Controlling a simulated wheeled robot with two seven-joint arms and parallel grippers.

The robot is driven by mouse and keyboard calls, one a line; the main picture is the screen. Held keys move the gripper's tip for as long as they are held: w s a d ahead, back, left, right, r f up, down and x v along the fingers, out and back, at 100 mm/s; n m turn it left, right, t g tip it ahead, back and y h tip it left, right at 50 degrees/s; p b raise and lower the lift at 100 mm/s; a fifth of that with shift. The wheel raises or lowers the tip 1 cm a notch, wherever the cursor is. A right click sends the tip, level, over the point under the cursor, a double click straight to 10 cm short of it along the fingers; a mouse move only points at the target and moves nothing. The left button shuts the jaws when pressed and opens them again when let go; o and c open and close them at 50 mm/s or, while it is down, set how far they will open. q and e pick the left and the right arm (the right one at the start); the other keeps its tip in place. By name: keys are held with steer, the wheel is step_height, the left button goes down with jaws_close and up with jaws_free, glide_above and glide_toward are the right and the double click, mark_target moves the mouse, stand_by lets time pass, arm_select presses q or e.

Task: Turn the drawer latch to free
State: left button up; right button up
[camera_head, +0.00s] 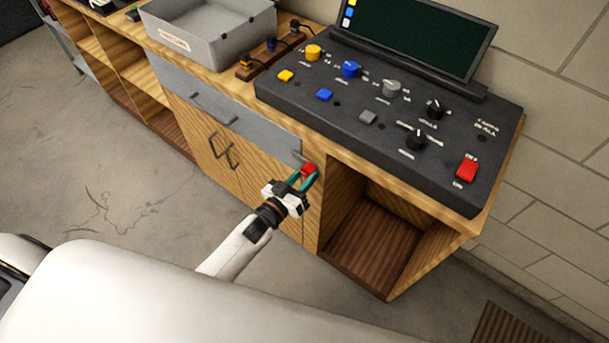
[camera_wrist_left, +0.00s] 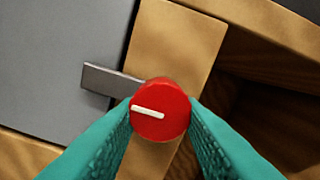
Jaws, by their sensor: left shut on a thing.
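The drawer latch is a round red knob (camera_wrist_left: 172,122) with a white line on it. A flat grey bar (camera_wrist_left: 108,80) reaches from the knob to the left, over the edge of the grey drawer front (camera_wrist_left: 50,60). The red knob also shows in the head view (camera_head: 310,169), on the wooden post right of the drawer. My left gripper (camera_head: 303,178) is shut on the knob, with one green finger on each side, as the left wrist view (camera_wrist_left: 160,128) shows. The white line runs nearly level, tilted slightly down to the right. My right gripper is not in view.
A black control panel (camera_head: 375,140) with coloured knobs and buttons stands on the bench above. A grey bin (camera_head: 215,35) sits at the back left. Right of the post is an open wooden compartment (camera_head: 375,240). Cabinet doors with dark handles (camera_head: 222,150) are below the drawers.

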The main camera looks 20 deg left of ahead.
arm_select(q)
steer(key=m, duration=0.4)
steer(key=shift+a+m, duration=0.1)
steer(key=shift+m, duration=0.2)
steer(key=m+b, duration=0.1)
steer(key=m, duration=0.3)
steer(key=shift+a+m, duration=0.1)
steer(key=shift+m, duration=0.2)
steer(key=m+b, duration=0.1)
steer(key=m, duration=0.3)
steer(key=shift+w+a+m, duration=0.1)
steer(key=shift+m, duration=0.2)
steer(key=shift+r+m+b, duration=0.1)
steer(key=shift+m+b, duration=0.45)
steer(key=shift+m, duration=1.55)
steer(key=o, duration=1)
